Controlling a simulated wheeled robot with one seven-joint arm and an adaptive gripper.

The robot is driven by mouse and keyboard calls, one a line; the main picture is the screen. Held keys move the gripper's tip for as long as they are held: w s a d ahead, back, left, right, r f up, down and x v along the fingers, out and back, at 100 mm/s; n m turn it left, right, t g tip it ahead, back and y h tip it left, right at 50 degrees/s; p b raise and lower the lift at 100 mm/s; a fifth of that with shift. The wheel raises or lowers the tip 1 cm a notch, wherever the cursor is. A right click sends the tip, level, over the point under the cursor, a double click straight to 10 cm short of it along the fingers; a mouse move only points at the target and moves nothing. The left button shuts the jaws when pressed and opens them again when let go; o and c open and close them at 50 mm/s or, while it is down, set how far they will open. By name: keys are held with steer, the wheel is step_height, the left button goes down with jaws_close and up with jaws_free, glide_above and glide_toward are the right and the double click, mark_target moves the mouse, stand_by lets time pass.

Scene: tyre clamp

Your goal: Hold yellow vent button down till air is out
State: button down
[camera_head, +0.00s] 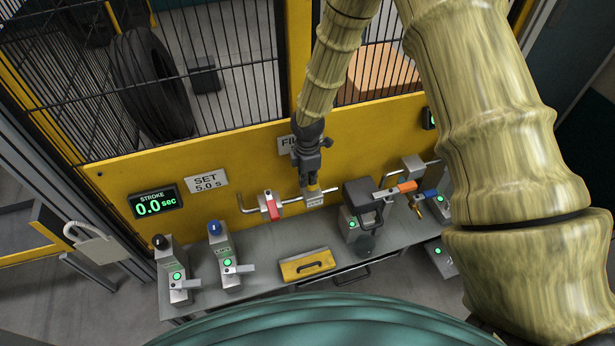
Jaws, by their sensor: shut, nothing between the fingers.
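My gripper (308,178) is shut and empty, pointing down in front of the yellow panel. Its tip is right over a small labelled block (315,199) on the pipe line. A small yellowish patch shows at the tip; whether it is the yellow vent button, and whether it is pressed, I cannot tell, because the fingers cover it. The display (157,204) reads STROKE 0.0 sec, and the sign (207,182) beside it reads SET 5.0 s.
A red-handled valve (270,206) is left of the gripper, an orange lever (404,187) right. Blue-knobbed (221,256) and black-knobbed (171,269) units and a yellow handled plate (306,265) are on the grey bench (262,274). A tyre (152,80) stands behind the mesh.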

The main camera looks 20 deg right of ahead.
steer(key=shift+f, duration=0.6)
steer(key=shift+s+f, duration=0.15)
stand_by(2.3)
stand_by(1.0)
step_height(320, 180, up, 4)
steer(key=p, duration=0.4)
steer(key=shift+r, duration=0.2)
step_height(320, 180, up, 10)
steer(key=shift+b, duration=0.35)
steer(key=shift+f, duration=0.1)
